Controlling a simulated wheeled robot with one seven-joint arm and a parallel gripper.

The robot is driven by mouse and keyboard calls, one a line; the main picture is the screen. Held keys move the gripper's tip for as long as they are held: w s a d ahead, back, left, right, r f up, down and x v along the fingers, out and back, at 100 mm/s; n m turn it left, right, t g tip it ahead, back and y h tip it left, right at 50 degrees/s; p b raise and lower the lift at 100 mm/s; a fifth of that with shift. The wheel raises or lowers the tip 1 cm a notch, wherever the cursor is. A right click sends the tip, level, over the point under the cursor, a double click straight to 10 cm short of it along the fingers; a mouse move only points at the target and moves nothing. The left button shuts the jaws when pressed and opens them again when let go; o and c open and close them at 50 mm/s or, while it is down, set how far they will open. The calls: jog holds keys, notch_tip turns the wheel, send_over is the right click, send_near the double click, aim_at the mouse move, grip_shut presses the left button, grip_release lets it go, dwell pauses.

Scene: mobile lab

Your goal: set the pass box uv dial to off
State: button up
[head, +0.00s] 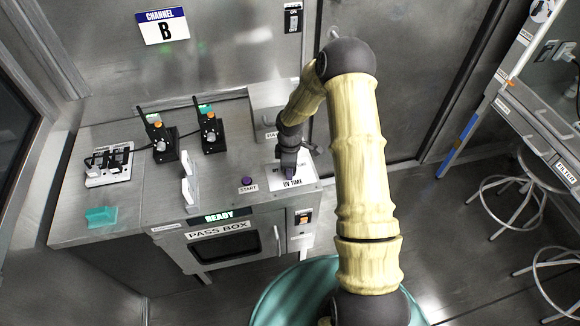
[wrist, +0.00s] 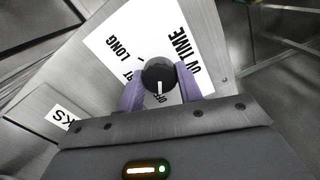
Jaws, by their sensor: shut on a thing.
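The UV dial is a black round knob (wrist: 159,74) on a white plate marked UV TIME in the wrist view. Its white pointer line points down in that view, toward my gripper's body. The plate's LONG label is up and left of the knob; other lettering at the left is partly covered, and I cannot tell which label the pointer meets. My gripper (wrist: 164,84) has its purple fingers closed on the knob's two sides. In the head view my gripper (head: 290,172) is over the white dial plate (head: 305,171) on top of the pass box (head: 160,204), hiding the knob.
A purple START button (head: 247,181) is left of the plate. The READY display (head: 219,216) and windowed door (head: 225,246) are on the front. Stools are at right.

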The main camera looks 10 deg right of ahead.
jog(key=shift+w+r, duration=0.1)
jog(key=shift+r, duration=0.05)
jog(key=o, duration=1)
notch_tip(320, 180, up, 17)
jog(key=shift+r+b, duration=0.15)
jog(key=shift+b, duration=0.5)
jog(key=s+r+m+t, duration=0.1)
jog(key=s+m, duration=0.3)
jog(key=s, duration=0.3)
jog(key=s+r+m, duration=0.1)
jog(key=s+m, duration=0.4)
jog(key=s, duration=0.2)
jog(key=s+r+m+t, duration=0.1)
jog(key=s+r+m, duration=0.1)
jog(key=s+m, duration=0.3)
jog(key=shift+s+t, duration=0.3)
jog(key=shift+s, duration=0.8)
